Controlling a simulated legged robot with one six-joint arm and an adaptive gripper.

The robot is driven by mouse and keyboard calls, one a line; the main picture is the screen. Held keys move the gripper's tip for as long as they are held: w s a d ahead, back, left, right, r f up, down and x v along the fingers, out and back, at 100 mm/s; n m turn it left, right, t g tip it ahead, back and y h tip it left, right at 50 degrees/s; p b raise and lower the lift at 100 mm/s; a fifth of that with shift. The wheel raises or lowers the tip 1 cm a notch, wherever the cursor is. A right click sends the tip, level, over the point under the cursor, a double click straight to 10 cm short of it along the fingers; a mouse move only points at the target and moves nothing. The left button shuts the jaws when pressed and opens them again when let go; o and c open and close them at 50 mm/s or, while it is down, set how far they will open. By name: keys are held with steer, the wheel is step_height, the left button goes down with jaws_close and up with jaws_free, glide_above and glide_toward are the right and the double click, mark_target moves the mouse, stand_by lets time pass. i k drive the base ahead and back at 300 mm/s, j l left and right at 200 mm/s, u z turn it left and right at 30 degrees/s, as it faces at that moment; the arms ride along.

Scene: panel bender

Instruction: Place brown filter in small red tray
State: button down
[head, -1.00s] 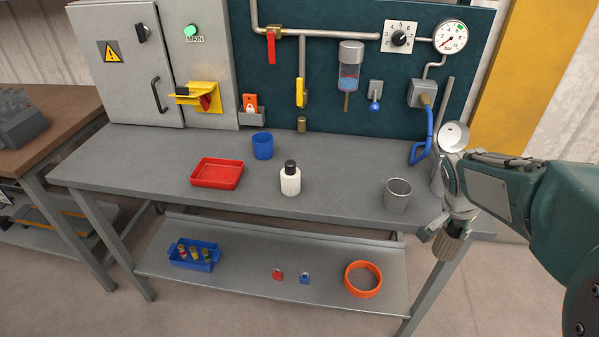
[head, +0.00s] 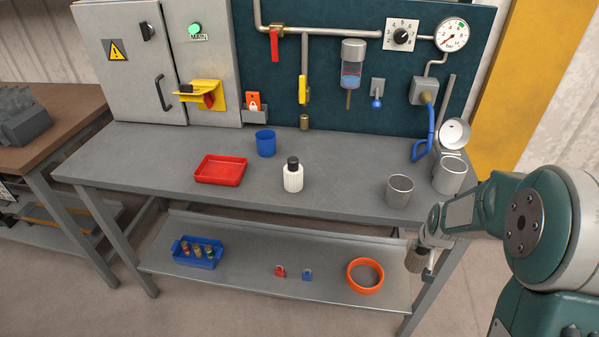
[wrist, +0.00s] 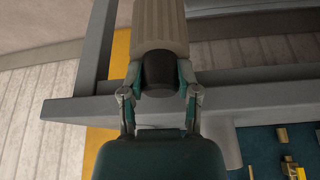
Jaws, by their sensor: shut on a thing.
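The brown filter (head: 415,258) is held in my gripper (head: 428,243), off the front edge of the bench at the right. In the wrist view the filter (wrist: 160,28) is a ribbed grey-brown cylinder with a black end (wrist: 159,74). The fingers of my gripper (wrist: 160,94) are shut on that end from both sides. The small red tray (head: 221,182) lies on the bench left of centre and looks empty. My gripper is far to its right and nearer the camera.
A lidded metal can (head: 449,175) stands at the right end.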

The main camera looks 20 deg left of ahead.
mark_target(223, 172)
steer(key=j+u, duration=0.15)
steer(key=u, duration=0.3)
steer(key=i+j+u, duration=0.1)
steer(key=u, duration=0.3)
steer(key=j+u, duration=0.1)
steer(key=u, duration=0.35)
steer(key=i+u, duration=0.15)
steer(key=u, duration=0.3)
steer(key=i+j+u, duration=0.1)
steer(key=u, duration=0.35)
steer(key=i+u, duration=0.1)
steer(key=u, duration=0.3)
steer(key=i+j+u, duration=0.2)
steer(key=i+u, duration=0.3)
steer(key=i+l+u, duration=0.1)
steer(key=i+u, duration=0.4)
steer(key=i, duration=0.65)
steer(key=i+j+z, duration=0.15)
steer(key=z, duration=0.75)
steer(key=i+j+z, duration=0.15)
steer(key=z, duration=2.9)
